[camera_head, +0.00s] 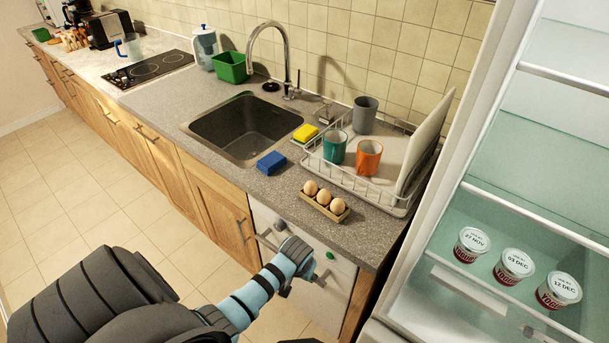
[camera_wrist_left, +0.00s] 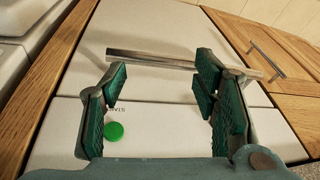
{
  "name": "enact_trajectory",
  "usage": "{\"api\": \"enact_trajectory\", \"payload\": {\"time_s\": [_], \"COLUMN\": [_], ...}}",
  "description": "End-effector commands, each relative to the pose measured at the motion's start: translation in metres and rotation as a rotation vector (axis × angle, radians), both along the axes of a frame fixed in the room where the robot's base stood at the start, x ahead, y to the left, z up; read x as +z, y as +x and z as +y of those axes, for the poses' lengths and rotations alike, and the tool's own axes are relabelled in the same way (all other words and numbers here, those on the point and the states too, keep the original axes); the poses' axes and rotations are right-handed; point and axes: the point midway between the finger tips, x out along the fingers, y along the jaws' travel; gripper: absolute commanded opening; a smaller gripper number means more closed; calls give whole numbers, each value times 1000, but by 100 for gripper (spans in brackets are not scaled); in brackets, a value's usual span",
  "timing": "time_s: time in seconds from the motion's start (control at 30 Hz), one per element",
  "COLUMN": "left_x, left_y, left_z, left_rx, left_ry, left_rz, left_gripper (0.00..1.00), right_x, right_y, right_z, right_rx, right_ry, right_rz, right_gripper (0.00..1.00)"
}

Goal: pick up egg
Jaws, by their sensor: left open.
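My left gripper (camera_head: 304,277) is in front of the white dishwasher door, below the counter top and nearer to me than the eggs. In the left wrist view my left gripper (camera_wrist_left: 160,95) is open, with nothing between its green-padded fingers, facing the dishwasher front. No egg shows in that view. My right gripper is in neither view.
A dish rack (camera_head: 312,160) holds mugs and a plate behind the eggs. A blue sponge (camera_head: 271,163) lies left of them, beside the sink (camera_head: 240,128). The open fridge (camera_head: 470,200) stands close on the right. A dishwasher handle (camera_wrist_left: 150,58) crosses ahead of my left gripper.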

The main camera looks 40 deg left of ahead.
Motion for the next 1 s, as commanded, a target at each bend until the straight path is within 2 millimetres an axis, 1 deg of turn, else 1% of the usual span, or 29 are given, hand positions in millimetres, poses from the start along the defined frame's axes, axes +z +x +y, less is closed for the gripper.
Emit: {"api": "enact_trajectory", "payload": {"time_s": [0.03,0.07,0.1,0.17,0.2,0.23,0.3,0.4,0.5,0.57,0.8,1.0], "left_x": [60,89,125,176,208,225,249,277,290,283,225,200], "left_y": [27,37,46,58,68,78,98,118,127,131,147,156], "left_z": [5,7,9,12,18,23,37,50,58,61,78,86], "left_rx": [40,68,102,159,211,258,352,451,504,516,515,512], "left_ry": [7,8,10,11,11,6,-7,-27,-39,-42,-43,-42], "left_rz": [-40,-55,-73,-101,-121,-128,-135,-147,-152,-149,-148,-150], "left_gripper": [55,55,55,55,55,55,55,55,55,55,55,55], "right_x": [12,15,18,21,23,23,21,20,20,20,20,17], "right_y": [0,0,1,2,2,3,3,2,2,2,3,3], "right_z": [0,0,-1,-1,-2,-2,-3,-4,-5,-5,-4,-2], "right_rx": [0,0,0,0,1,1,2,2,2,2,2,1], "right_ry": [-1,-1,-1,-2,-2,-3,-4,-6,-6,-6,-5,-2], "right_rz": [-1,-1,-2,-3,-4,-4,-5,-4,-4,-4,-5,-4], "right_gripper": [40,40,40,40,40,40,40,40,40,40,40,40]}}
